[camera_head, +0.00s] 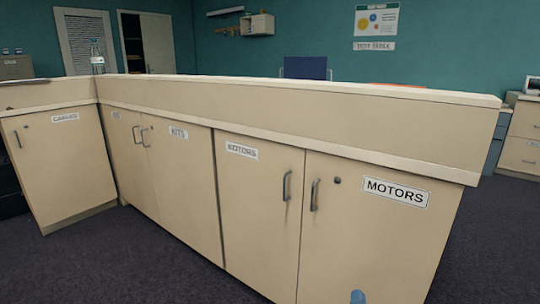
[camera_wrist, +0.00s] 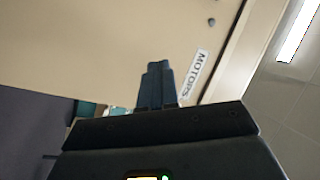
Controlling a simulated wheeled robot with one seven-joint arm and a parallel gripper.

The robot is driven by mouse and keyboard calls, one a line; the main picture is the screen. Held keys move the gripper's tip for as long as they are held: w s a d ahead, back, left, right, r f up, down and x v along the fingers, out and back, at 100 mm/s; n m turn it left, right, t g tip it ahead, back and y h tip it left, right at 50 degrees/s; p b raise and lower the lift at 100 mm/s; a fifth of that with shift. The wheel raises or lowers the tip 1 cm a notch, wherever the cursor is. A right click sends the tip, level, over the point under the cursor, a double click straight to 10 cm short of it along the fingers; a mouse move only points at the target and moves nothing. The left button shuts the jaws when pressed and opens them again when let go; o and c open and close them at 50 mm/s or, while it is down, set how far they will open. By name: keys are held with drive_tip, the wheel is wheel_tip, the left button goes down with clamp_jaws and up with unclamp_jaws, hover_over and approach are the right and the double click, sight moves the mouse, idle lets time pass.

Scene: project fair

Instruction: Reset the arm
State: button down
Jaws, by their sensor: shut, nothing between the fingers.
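My gripper (camera_wrist: 158,68) shows in the wrist view with its two dark fingers together and nothing between them. It points toward a beige cabinet door with a MOTORS label (camera_wrist: 194,73), and the wrist view is tilted. The gap between fingertips and door cannot be told. In the head view a small blue piece (camera_head: 357,297) shows at the bottom edge, in front of the MOTORS door (camera_head: 375,240); I cannot tell what it is. The rest of my arm is out of the head view.
A long beige counter (camera_head: 300,108) with shut, handled cabinet doors runs across the front. A bottle (camera_head: 97,58) stands on its far left end. A drawer unit (camera_head: 520,138) stands at the right. Dark carpet (camera_head: 120,262) is clear at lower left.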

drive_tip(key=s+d+f+n+y, duration=0.1)
drive_tip(key=s+d+n, duration=0.2)
drive_tip(key=s, duration=0.6)
drive_tip(key=s+d+f+n+y, duration=0.15)
drive_tip(key=s+n, duration=0.25)
drive_tip(key=s, duration=0.6)
drive_tip(key=s+r+n+g+y, duration=0.1)
drive_tip(key=s+r+n, duration=0.15)
drive_tip(key=s, duration=0.75)
drive_tip(key=s+r+n+g+y, duration=0.15)
drive_tip(key=s+r, duration=0.25)
drive_tip(key=s, duration=0.5)
drive_tip(key=s+a+r+n+g, duration=0.2)
drive_tip(key=s+a+r, duration=0.1)
drive_tip(key=s+r, duration=0.55)
wheel_tip(320, 180, up, 17)
drive_tip(key=p, duration=1.6)
drive_tip(key=shift+s+f+h+p, duration=0.2)
drive_tip(key=shift+s+h+p, duration=0.1)
drive_tip(key=shift+s+p, duration=0.15)
drive_tip(key=shift+a, duration=0.1)
